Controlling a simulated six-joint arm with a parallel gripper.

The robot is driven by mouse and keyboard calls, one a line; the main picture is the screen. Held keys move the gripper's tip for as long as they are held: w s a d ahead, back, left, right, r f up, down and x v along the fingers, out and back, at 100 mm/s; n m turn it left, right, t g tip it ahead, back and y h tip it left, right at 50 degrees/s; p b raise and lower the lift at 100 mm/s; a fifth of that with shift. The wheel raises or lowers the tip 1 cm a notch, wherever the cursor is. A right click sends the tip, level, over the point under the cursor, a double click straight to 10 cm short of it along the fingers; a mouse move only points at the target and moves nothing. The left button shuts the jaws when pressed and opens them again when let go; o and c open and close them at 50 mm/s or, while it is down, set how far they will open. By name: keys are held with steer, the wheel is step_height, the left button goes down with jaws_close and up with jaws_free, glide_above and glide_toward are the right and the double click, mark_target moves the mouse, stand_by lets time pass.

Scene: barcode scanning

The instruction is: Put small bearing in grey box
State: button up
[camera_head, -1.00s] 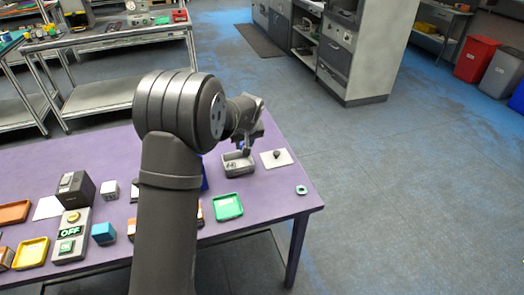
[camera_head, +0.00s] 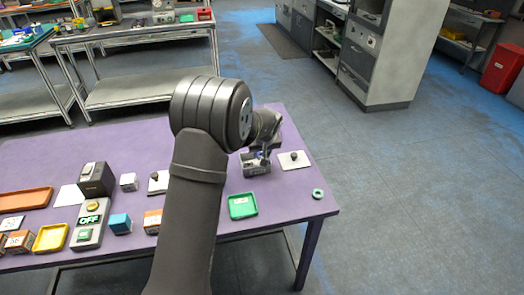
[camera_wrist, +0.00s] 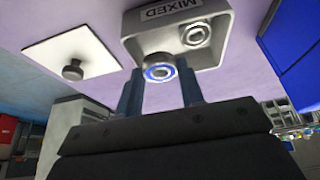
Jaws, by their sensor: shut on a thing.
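My gripper (camera_wrist: 163,85) is shut on a small blue-ringed bearing (camera_wrist: 158,73), seen between its fingertips in the wrist view. The bearing is at the near side of the grey box (camera_wrist: 133,47), which is labelled MIXED. I cannot tell whether it touches the box. Another grey metal bearing (camera_wrist: 196,35) lies inside the box. In the head view the grey box (camera_head: 256,170) stands towards the right of the purple table, with my gripper (camera_head: 262,153) right over it; the held bearing is hard to make out there.
A white plate with a dark knob (camera_head: 294,160) lies right of the box. A green ring (camera_head: 318,194) lies near the right table edge. A green tray (camera_head: 242,206) is in front of the box. A blue container (camera_wrist: 292,40) stands close by in the wrist view.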

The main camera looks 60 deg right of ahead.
steer(key=o, duration=1.1)
steer(key=shift+c, duration=0.2)
steer(key=shift+r, duration=4)
steer(key=shift+f, duration=3.3)
